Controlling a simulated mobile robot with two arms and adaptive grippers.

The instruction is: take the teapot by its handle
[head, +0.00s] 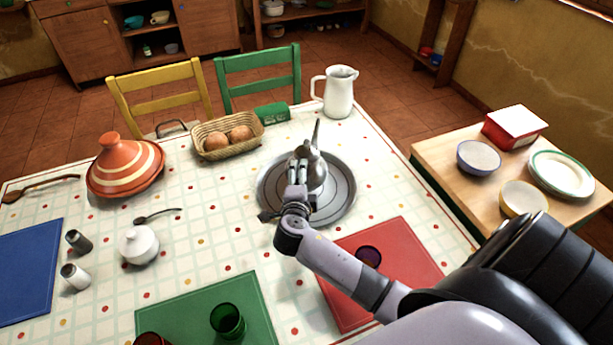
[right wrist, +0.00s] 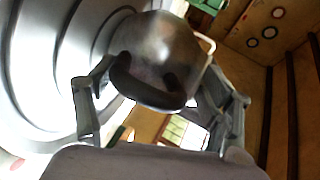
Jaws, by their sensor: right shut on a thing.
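The metal teapot (head: 316,172) stands on a round grey tray (head: 343,205) on the table, its spout pointing up and away from me. My right gripper (head: 298,170) reaches it from the near side and hides part of it. In the right wrist view the teapot's rounded body (right wrist: 160,45) and dark curved handle (right wrist: 145,92) lie between the fingers of my right gripper (right wrist: 160,95), which is shut on the handle. The exact finger contact is hard to see. My left gripper is not in view.
A bread basket (head: 227,136) and a white pitcher (head: 340,92) stand beyond the tray. A dark cup (head: 369,256) stands on the red mat (head: 408,262) under my right arm. A tagine (head: 125,168) and white sugar bowl (head: 138,245) are at left.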

